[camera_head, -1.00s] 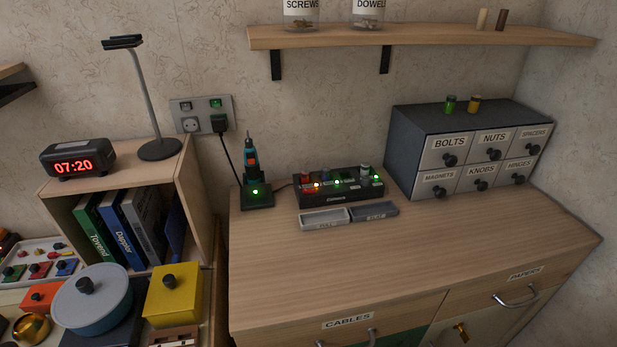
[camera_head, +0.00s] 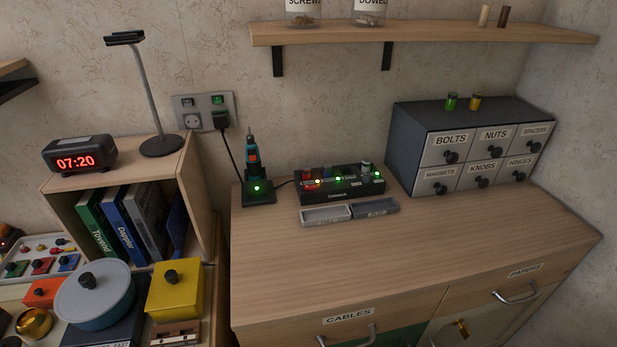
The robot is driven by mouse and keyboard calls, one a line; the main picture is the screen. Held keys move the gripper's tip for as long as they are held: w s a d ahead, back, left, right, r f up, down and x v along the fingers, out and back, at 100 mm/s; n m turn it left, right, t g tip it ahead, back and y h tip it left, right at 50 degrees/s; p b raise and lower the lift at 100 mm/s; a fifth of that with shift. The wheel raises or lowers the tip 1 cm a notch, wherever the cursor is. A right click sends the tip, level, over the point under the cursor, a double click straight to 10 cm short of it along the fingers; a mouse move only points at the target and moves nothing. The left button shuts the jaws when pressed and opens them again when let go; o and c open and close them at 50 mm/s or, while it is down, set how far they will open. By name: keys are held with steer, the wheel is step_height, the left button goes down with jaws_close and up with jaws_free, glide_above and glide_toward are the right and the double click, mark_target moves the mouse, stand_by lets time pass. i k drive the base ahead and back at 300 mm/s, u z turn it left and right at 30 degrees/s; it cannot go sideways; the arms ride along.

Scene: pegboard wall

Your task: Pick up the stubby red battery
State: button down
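A black charger box (camera_head: 343,194) with small lights sits at the back of the wooden cabinet top. Red shows at its left end, where a short red battery (camera_head: 306,174) seems to stand in a slot. A second red patch is just in front of it; I cannot tell whether it is another battery. A grey-topped battery (camera_head: 366,167) stands at the charger's right end. My gripper is not in view.
Two shallow trays, light grey (camera_head: 326,214) and dark grey (camera_head: 375,207), lie in front of the charger. A screwdriver stand (camera_head: 257,192) is left, a drawer unit (camera_head: 402,150) right. A shelf (camera_head: 420,31) hangs above. The cabinet's front top is clear.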

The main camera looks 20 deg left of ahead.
mark_target(307, 170)
steer(key=u, duration=0.9)
